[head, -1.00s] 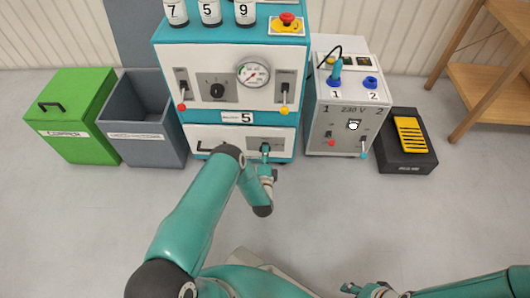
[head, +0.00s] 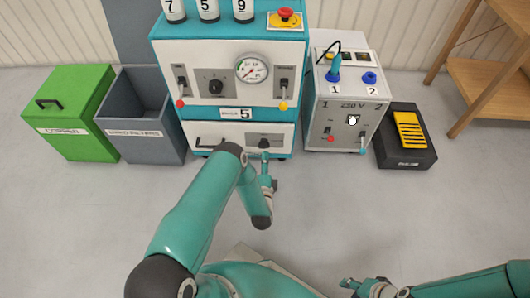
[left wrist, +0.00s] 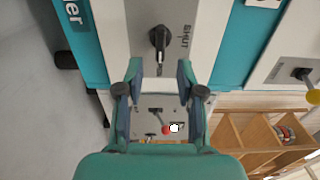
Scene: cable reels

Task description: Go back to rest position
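My left gripper (head: 265,158) is in front of the lower panel of the teal and white machine (head: 272,105), near a small dark knob (head: 264,143). In the left wrist view the left gripper (left wrist: 160,80) has its two fingers apart with nothing between them. A black knob (left wrist: 159,40) marked SHUT lies beyond the fingertips, apart from them. My right gripper (head: 352,287) is low in the head view, away from all objects; its fingers are too small to judge.
A green bin (head: 68,115) and a grey bin (head: 128,90) stand left of the machine. A 230 V box (head: 343,118) and a black pedal (head: 405,150) with a yellow top stand right. A wooden shelf (head: 495,80) is far right. The floor in front is clear.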

